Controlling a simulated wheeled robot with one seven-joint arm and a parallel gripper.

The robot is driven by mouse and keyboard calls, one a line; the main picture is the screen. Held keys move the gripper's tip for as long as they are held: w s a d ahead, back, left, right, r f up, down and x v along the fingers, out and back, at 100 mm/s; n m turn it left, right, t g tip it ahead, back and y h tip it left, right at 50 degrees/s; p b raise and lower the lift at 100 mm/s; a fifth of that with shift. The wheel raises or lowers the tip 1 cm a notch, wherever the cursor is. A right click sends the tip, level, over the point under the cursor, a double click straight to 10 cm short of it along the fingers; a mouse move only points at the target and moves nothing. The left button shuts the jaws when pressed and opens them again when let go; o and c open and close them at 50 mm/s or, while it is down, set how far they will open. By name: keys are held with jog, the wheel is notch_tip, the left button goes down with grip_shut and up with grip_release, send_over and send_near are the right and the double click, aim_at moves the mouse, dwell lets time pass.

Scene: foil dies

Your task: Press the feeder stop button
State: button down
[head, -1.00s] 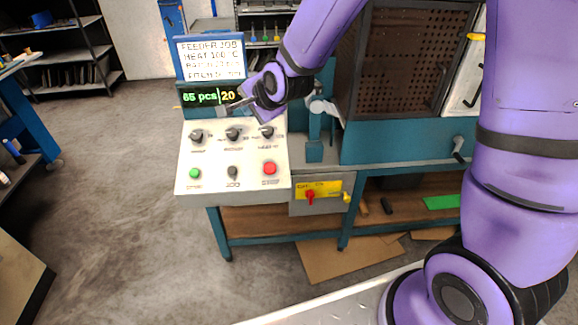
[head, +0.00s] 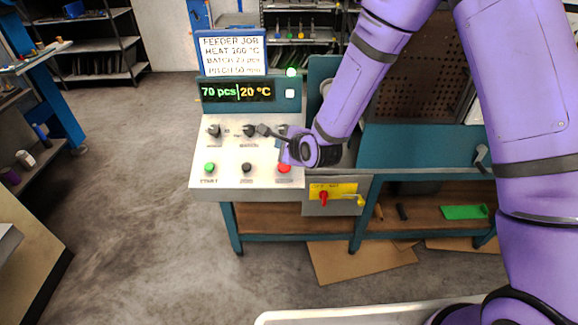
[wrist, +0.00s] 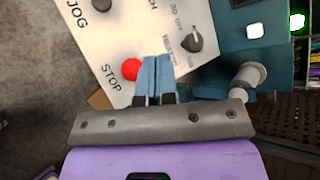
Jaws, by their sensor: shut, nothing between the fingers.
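In the wrist view the red button (wrist: 131,69) is just left of my fingertips, beside the word STOP. My gripper (wrist: 156,60) is shut and empty, with its two blue fingers together over the panel. The display (head: 237,93) reads 70 pcs and 20 °C.
A green button (head: 209,168) and a black control (head: 246,168) share the red button's row. A knob (wrist: 194,42) stands close to the right of my fingers. A green lamp (head: 291,72) is lit above a white square button (head: 289,93). A yellow plate with a red switch (head: 323,197) is below.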

aim_at(283, 170)
jog(key=shift+w+f, duration=0.45)
jog(key=shift+f, duration=0.95)
jog(key=shift+w+f, duration=0.45)
jog(key=shift+f, duration=0.9)
jog(key=shift+w+f, duration=0.45)
jog(key=shift+f, duration=1.1)
jog(key=shift+w+f, duration=0.15)
jog(key=shift+f, duration=0.1)
jog(key=shift+w+f, duration=0.15)
jog(key=shift+f, duration=0.35)
jog(key=shift+r, duration=0.15)
jog(key=shift+s+r, duration=0.3)
jog(key=shift+r, duration=0.45)
jog(key=shift+s+r, duration=0.25)
jog(key=shift+r, duration=0.55)
jog(key=shift+s+r, duration=0.25)
jog(key=shift+r, duration=0.55)
jog(key=shift+s+r, duration=0.25)
jog(key=shift+r, duration=0.55)
